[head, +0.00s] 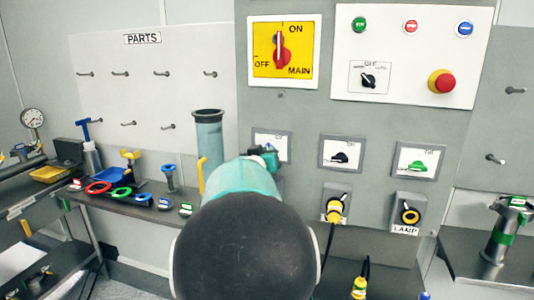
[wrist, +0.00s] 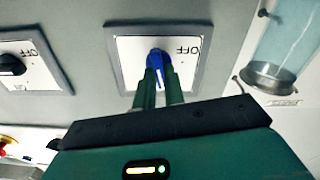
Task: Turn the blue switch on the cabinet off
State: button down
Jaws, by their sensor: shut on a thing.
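The blue switch (wrist: 158,58) is a blue knob on a white, grey-framed plate (wrist: 126,62) in the wrist view, where lettering reads upside down. The plate carries an OFF mark right of the knob. My gripper (wrist: 160,79) has its two green fingers closed around the knob, one on each side. A white mark on the knob shows between the fingers, pointing roughly down in the picture. In the head view my gripper (head: 264,157) is at the left plate of a row of three, and my arm hides most of that switch.
Beside it are a black switch (head: 341,157) and a green switch (head: 416,167). Above are the red main switch (head: 281,49) and a red emergency button (head: 441,81). A clear tube (head: 209,140) stands close left of my arm.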

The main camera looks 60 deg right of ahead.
jog(key=shift+w+f+n, duration=0.1)
jog(key=shift+f+n, duration=0.05)
jog(key=shift+n, duration=2.4)
jog(key=shift+w+f+n, duration=0.1)
jog(key=shift+n, duration=2.5)
jog(key=shift+w+f+n, duration=0.1)
jog(key=shift+f+n, duration=0.05)
jog(key=shift+n, duration=2.4)
jog(key=c, duration=1.5)
grip_release()
jog(key=shift+a, duration=0.1)
jog(key=a, duration=0.4)
jog(key=s+a, duration=0.1)
jog(key=a, duration=0.4)
jog(key=s+a, duration=0.1)
jog(key=a, duration=0.3)
jog(key=shift+s+a, duration=0.1)
jog(key=shift+a, duration=0.2)
